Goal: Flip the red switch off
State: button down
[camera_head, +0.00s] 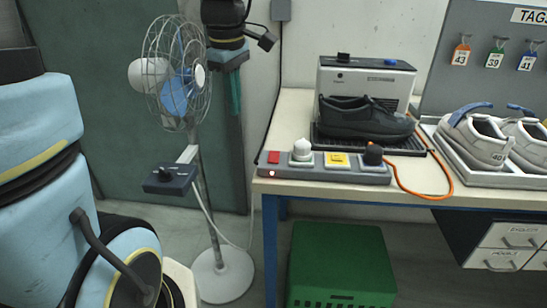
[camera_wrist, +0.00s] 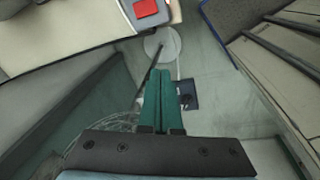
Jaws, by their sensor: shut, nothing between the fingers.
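The red switch (camera_head: 273,157) is a small square rocker at the left end of a grey power strip (camera_head: 320,174) on the workbench's front edge. A small light shines on the strip's front face below it. In the wrist view the red switch (camera_wrist: 146,8) shows at the top edge, with part of the strip around it. My gripper (camera_head: 236,110) hangs with its green fingers down, above and left of the switch in the head view, apart from it. In the wrist view the gripper (camera_wrist: 159,73) has its fingers together and empty. I cannot tell which way the rocker is tilted.
A black shoe (camera_head: 365,118) rests by a grey machine (camera_head: 355,80). A standing fan (camera_head: 177,75) with a control box (camera_head: 171,179) stands left of the bench.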

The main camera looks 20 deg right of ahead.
aim_at(275, 152)
jog(key=s+d+r+n+b, duration=0.2)
jog(key=d+n+b, duration=0.15)
jog(key=d, duration=0.45)
jog(key=shift+n, duration=0.45)
jog(key=f, duration=0.4)
jog(key=w+f+p, duration=0.1)
jog(key=f, duration=0.4)
jog(key=f+p, duration=0.1)
jog(key=f, duration=0.3)
jog(key=shift+w+d+f, duration=0.4)
jog(key=shift+p, duration=0.35)
